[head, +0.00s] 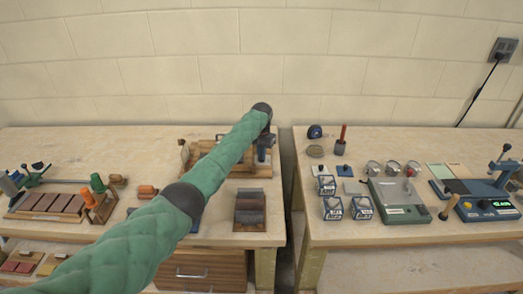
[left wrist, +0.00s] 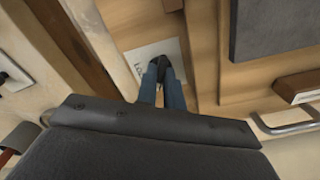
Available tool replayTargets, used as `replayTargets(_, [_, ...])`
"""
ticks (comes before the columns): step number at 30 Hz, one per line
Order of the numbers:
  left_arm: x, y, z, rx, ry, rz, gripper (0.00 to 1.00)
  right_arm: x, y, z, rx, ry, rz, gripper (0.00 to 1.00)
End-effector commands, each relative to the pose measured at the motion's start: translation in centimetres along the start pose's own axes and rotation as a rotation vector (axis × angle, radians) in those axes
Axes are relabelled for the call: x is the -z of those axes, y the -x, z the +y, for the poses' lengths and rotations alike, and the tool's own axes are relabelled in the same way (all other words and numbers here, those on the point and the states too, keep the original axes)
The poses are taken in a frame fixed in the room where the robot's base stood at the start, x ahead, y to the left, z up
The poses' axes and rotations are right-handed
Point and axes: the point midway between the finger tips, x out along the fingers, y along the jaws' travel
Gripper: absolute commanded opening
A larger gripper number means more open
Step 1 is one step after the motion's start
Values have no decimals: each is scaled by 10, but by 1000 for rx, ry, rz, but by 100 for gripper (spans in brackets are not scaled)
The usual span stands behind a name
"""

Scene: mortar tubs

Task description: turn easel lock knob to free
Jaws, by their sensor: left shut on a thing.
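My left gripper (head: 264,150) reaches across the left bench to the right end of a wooden frame (head: 183,154), which seems to be the easel. My arm hides much of it. In the left wrist view, the blue fingers of my left gripper (left wrist: 161,72) are shut on a small dark knob (left wrist: 159,64). The knob stands at a white label (left wrist: 142,57) with partly hidden letters on a wooden part (left wrist: 204,50). How far the knob is turned cannot be told. My right gripper is in neither view.
A dark slanted block (head: 250,210) stands at the left bench's front right. A gap separates it from the right bench (head: 400,143), which holds small jars, a green-grey scale (head: 398,200) and a blue device (head: 488,206). Red-brown tiles (head: 48,203) lie at the far left.

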Motion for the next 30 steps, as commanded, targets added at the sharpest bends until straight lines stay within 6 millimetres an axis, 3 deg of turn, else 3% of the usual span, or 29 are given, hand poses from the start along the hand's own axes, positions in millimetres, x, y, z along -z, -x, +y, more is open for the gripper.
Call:
replayTargets(15, [1,4,0,-1,405,4,0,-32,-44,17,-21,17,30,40])
replayTargets(30, [2,4,0,0,530,6,0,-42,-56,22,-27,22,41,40])
